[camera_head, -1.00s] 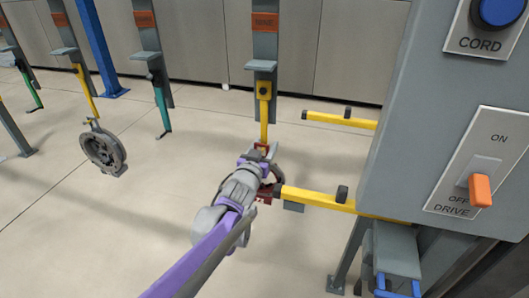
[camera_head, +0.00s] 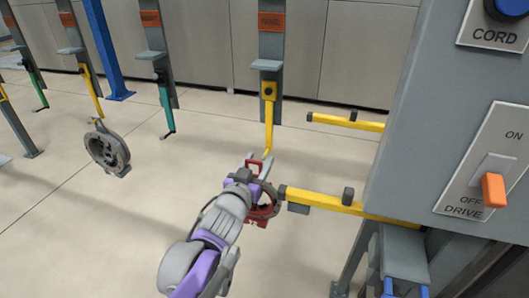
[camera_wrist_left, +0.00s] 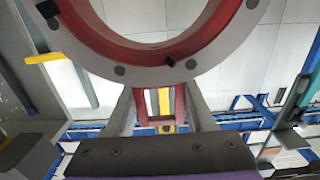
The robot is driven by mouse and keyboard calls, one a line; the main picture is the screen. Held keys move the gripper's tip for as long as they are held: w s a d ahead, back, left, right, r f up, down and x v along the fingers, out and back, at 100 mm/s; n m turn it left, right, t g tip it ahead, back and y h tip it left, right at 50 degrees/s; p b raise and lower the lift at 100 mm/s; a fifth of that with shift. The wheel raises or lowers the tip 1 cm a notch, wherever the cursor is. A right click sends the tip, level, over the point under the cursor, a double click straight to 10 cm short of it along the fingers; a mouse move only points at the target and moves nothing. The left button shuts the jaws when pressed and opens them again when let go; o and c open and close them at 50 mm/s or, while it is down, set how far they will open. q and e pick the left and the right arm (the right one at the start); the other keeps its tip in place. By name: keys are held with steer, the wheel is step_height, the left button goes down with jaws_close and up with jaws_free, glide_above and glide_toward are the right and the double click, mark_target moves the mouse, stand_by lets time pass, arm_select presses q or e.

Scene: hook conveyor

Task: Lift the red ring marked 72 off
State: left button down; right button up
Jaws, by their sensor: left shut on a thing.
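The red ring (camera_head: 270,208) is a thick red and grey ring with a small red loop on top. My left gripper (camera_head: 257,162) is shut on that loop, and the ring hangs below it, partly hidden by my wrist. The yellow hook (camera_head: 268,112) hangs just above. Its bent tip is close to the loop, and I cannot tell whether they touch. In the left wrist view the ring (camera_wrist_left: 100,40) fills the top, with the fingers (camera_wrist_left: 163,105) on both sides of the red loop. The number on the ring is not readable. My right gripper is not in view.
Two yellow bars (camera_head: 335,203) stick out from the grey control cabinet (camera_head: 430,120) at right; the nearer ends close beside the ring. A dark grey ring (camera_head: 107,148) hangs on a yellow hook at left. A teal hook (camera_head: 166,108) is empty.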

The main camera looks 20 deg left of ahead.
arm_select(q)
steer(key=s+f+b, duration=0.1)
steer(key=s, duration=0.7)
steer(key=shift+f+b, duration=0.3)
steer(key=shift+f, duration=0.05)
steer(key=shift+s+a, duration=0.1)
steer(key=s, duration=0.6)
steer(key=shift+s+a, duration=0.15)
steer(key=shift+s, duration=0.05)
stand_by(0.8)
